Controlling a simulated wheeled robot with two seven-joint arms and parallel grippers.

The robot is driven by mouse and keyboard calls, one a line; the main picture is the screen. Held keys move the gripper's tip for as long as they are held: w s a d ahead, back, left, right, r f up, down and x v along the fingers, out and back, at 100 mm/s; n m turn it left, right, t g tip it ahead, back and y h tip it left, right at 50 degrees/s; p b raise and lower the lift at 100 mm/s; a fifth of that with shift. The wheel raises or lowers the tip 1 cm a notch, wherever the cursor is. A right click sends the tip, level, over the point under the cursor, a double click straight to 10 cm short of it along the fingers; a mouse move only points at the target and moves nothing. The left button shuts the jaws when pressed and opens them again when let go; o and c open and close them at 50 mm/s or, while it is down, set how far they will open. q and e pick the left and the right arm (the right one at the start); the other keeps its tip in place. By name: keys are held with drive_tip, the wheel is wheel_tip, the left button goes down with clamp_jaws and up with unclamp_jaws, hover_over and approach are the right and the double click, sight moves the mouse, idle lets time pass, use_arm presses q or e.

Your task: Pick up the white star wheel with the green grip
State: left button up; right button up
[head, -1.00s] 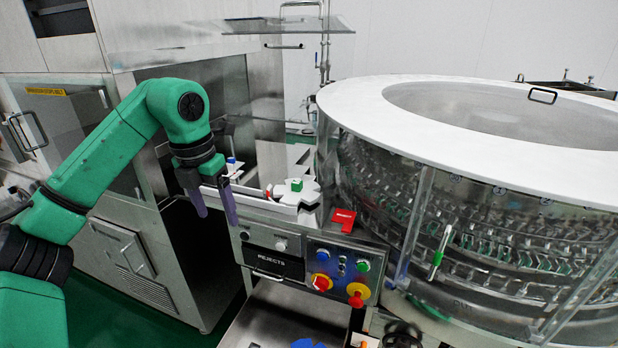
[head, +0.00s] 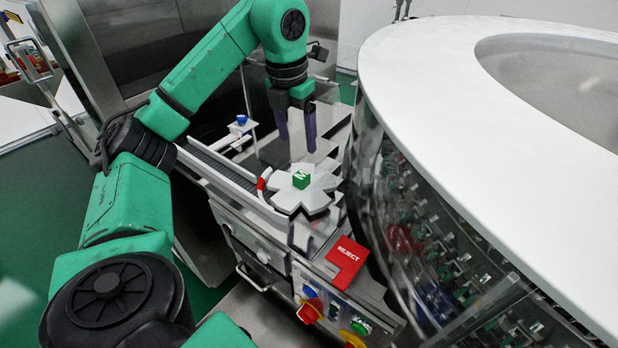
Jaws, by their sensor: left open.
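The white star wheel (head: 318,182) lies flat at the end of the conveyor, beside the round washer. My right gripper is not in view.
The large round washer (head: 440,75) with a white rim fills the right side. A red REJECT plate (head: 347,255) is in front of the wheel, above coloured buttons. A conveyor with a guide rail (head: 222,167) runs left of the wheel. A small blue-topped part (head: 241,120) stands behind it.

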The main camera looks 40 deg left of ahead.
use_arm(q)
hover_over(301, 174)
drive_tip(key=s, duration=0.2)
drive_tip(key=f, duration=0.4)
drive_tip(key=shift+w+d+f+p, duration=0.1)
drive_tip(key=shift+w+f+p, duration=0.1)
drive_tip(key=shift+p, duration=0.1)
drive_tip(key=f, duration=0.2)
drive_tip(key=f+p, duration=0.1)
drive_tip(key=f, duration=0.1)
drive_tip(key=w+f, duration=0.1)
drive_tip(key=f, duration=0.1)
drive_tip(key=shift+f, duration=0.15)
drive_tip(key=shift+w+f, duration=0.15)
drive_tip(key=shift+f, duration=0.05)
drive_tip(key=shift+r, duration=0.1)
clamp_jaws()
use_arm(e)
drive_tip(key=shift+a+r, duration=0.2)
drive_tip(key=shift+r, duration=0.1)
